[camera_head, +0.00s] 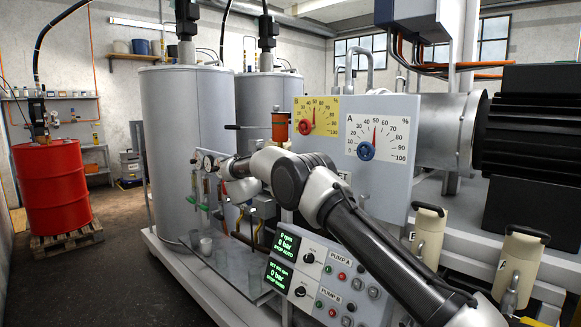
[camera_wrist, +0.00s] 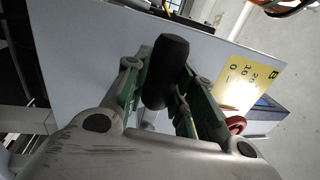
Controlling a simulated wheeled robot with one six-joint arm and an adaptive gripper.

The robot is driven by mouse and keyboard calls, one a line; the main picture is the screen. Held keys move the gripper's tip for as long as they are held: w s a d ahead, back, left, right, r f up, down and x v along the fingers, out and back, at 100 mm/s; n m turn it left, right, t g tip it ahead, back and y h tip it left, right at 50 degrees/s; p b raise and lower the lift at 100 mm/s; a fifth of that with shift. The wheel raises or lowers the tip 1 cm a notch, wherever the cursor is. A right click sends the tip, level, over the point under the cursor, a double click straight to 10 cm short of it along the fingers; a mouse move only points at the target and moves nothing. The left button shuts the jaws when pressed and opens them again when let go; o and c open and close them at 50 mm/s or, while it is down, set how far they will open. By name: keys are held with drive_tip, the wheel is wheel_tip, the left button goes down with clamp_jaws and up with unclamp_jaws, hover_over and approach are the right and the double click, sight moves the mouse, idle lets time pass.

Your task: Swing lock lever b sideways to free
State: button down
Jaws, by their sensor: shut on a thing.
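In the wrist view my gripper (camera_wrist: 163,88) is shut on the black grip of lock lever b (camera_wrist: 166,62). The green-lined fingers stand on either side of the grip, and its rounded end sticks out past them. The lower part of the lever is hidden between the fingers and behind the gripper body. In the head view my arm reaches in from the lower right, towards the panel left of the dials.
A yellow dial plate marked B (camera_wrist: 252,85) and a red knob (camera_wrist: 235,125) sit close to the right finger. In the head view the white dial plate A (camera_head: 374,128) stands behind my arm, and the pump control panel (camera_head: 325,280) lies below it.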

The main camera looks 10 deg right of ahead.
drive_tip(key=c, duration=1.2)
unclamp_jaws()
drive_tip(key=shift+o, duration=0.2)
drive_tip(key=v, duration=1.2)
